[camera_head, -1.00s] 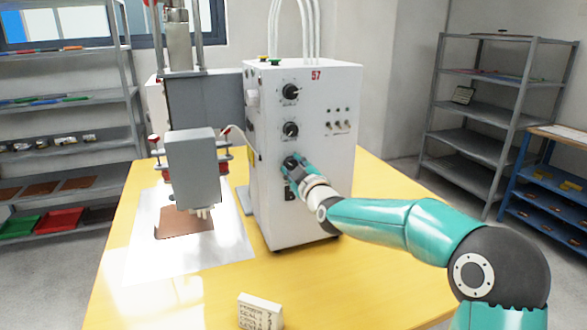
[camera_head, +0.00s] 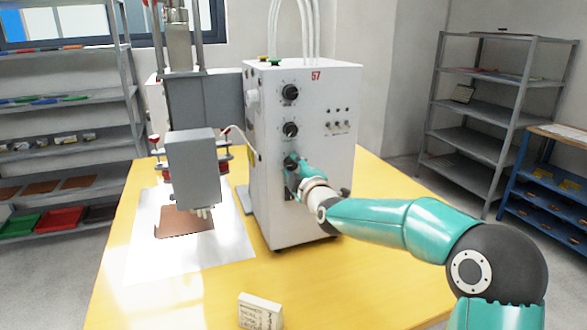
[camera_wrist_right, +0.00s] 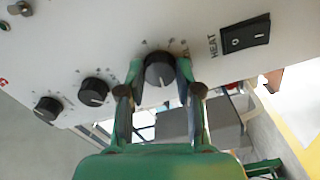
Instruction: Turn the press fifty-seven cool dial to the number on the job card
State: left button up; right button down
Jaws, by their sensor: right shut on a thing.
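The white press box marked 57 (camera_head: 340,95) stands on the yellow table. Its front carries a column of black dials, an upper one (camera_head: 290,92) and a middle one (camera_head: 290,129). My right gripper (camera_head: 293,165) is at the lowest dial. In the right wrist view my right gripper (camera_wrist_right: 160,80) is shut on that dial (camera_wrist_right: 159,70), a finger on each side. Its label is partly hidden; an "OL" ending shows. A small white card (camera_head: 260,311) stands at the table's front; its writing is too small to read. My left gripper is not in view.
The press head (camera_head: 191,170) hangs over a brown piece (camera_head: 185,222) on a white sheet (camera_head: 150,250). In the wrist view a HEAT rocker switch (camera_wrist_right: 245,35) sits beside the held dial. Shelves stand behind. The table's (camera_head: 330,280) front right is clear.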

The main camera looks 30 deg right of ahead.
jog(key=shift+a+f, duration=0.15)
jog(key=shift+f, duration=0.05)
jog(key=c, duration=0.8)
grip_release()
jog(key=shift+r, duration=0.1)
jog(key=shift+s, duration=0.1)
jog(key=shift+s, duration=0.25)
jog(key=v, duration=1.1)
jog(key=shift+s, duration=0.1)
